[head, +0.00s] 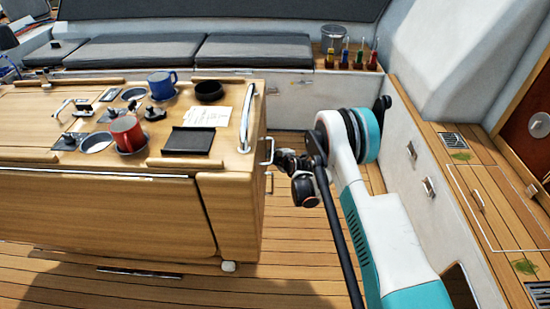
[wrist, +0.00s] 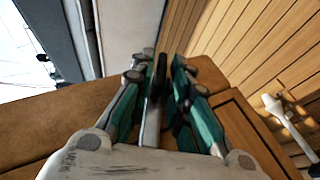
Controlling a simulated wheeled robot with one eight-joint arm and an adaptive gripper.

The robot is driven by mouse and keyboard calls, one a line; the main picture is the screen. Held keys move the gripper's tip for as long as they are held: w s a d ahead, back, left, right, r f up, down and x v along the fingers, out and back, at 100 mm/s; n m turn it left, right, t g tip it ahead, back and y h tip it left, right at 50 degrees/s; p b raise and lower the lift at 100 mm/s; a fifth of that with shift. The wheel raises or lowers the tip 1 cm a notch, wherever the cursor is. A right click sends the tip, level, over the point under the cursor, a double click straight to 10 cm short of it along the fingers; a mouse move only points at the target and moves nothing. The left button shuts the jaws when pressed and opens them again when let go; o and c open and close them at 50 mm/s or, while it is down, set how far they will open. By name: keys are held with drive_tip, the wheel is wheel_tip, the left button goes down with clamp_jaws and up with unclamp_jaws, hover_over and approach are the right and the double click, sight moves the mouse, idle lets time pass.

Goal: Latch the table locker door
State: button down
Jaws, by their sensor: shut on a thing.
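The wooden cockpit table (head: 228,215) stands left of my arm. On its right end face, a metal handle (head: 268,150) sticks out, with a smaller metal fitting below it. My gripper (head: 280,161) is at this end face, close to the handle. In the wrist view my gripper (wrist: 160,75) has its fingers close together around a narrow light metal piece (wrist: 152,125), which seems to be the handle. A framed wooden panel (wrist: 245,125), perhaps the locker door, lies beside the fingers. Whether the door is latched cannot be told.
A grab rail (head: 247,118) rises at the table's right edge. A red mug (head: 127,133), a blue mug (head: 161,84) and a black tray (head: 189,142) are on top. The white side locker wall (head: 418,160) is close on the right. Floor near the table is clear.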

drive_tip(key=shift+s+f+t, duration=0.1)
drive_tip(key=shift+f+t, duration=0.1)
drive_tip(key=shift+t, duration=0.5)
drive_tip(key=c, duration=1.7)
unclamp_jaws()
drive_tip(key=shift+r, duration=0.1)
wheel_tip(320, 180, up, 10)
